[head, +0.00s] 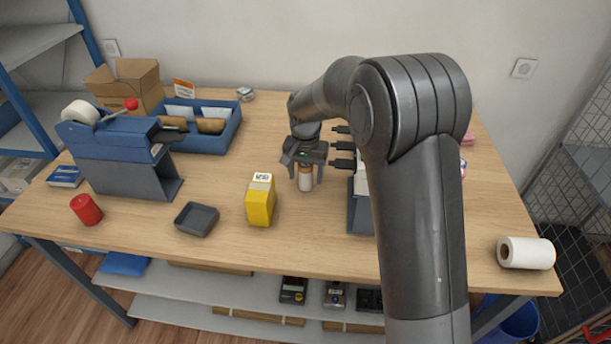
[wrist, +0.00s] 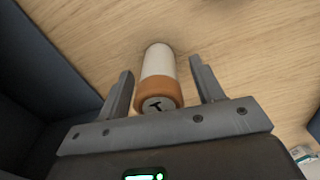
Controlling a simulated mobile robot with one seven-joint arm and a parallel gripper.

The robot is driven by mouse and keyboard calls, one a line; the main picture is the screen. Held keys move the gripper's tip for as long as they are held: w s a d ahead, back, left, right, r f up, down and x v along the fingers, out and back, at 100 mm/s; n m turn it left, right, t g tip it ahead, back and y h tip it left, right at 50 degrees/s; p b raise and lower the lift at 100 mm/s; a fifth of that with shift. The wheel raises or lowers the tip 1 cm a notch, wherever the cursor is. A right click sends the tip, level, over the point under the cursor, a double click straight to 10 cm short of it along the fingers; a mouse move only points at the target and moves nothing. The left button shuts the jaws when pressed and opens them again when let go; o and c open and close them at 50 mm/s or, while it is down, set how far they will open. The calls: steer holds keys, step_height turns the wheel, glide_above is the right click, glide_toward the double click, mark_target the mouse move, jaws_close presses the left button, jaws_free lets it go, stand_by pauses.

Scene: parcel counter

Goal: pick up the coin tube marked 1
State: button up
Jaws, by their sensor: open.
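The coin tube marked 1 (wrist: 159,78) is a white cylinder with an orange-brown end that bears a dark mark like a 1. It stands on the wooden table and also shows below my gripper in the head view (head: 305,182). My gripper (head: 305,176) is open. In the wrist view its two fingers (wrist: 160,88) stand on either side of the tube, with a visible gap at each side. The tube's far end meets the table.
A yellow box (head: 260,204) stands left of the tube, with a dark small tray (head: 197,219) beyond it. A grey holder (head: 360,210) stands close on the right, partly hidden by my arm. A blue bin (head: 232,130) is at the back left.

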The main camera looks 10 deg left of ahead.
steer(key=c, duration=1.1)
steer(key=shift+c, duration=0.3)
